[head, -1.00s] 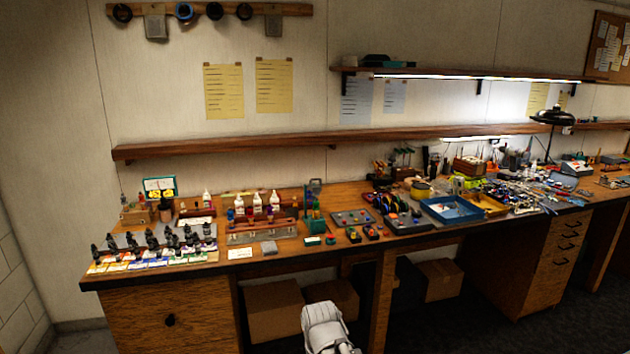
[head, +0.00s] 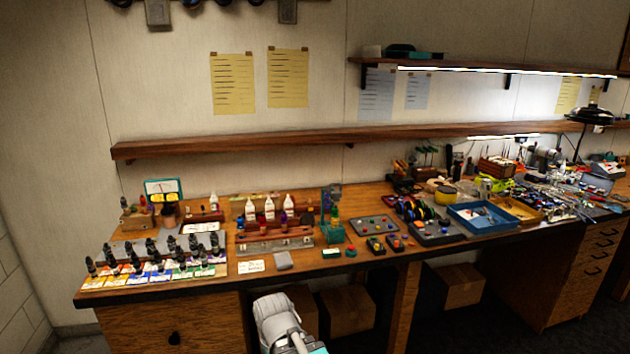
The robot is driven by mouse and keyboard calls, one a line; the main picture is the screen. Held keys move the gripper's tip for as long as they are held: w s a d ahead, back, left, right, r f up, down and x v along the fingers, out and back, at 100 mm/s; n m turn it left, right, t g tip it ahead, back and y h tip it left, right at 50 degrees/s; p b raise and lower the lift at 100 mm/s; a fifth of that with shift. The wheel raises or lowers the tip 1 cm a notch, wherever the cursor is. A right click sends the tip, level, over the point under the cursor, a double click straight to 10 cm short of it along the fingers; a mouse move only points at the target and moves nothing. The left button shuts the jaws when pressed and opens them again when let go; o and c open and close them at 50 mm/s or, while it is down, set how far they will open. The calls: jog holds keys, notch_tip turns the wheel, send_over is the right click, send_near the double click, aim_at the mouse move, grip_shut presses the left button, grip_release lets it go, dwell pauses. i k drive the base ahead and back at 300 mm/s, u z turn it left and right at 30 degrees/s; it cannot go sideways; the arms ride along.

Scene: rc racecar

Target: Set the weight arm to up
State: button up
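No weight arm can be made out clearly at this distance. A small green upright device (head: 333,222) stands on the workbench (head: 215,278), left of the middle, with a dark upper part. Whether it carries the weight arm, and how that arm is set, is too small to tell. My gripper is not in view. Only a white and grey part of my own arm shows at the bottom of the head view, in front of the bench and below its edge.
Dark dropper bottles (head: 150,255) stand on coloured cards at the bench's left. White bottles (head: 269,208) stand behind a grey rail fixture (head: 275,243). A blue tray (head: 484,217) and tools crowd the right. A wooden shelf (head: 240,148) runs above. Cardboard boxes (head: 347,311) sit underneath.

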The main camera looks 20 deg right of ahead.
aim_at(336, 196)
jog(key=z, duration=0.05)
jog(key=i, duration=1.05)
jog(key=z, duration=0.4)
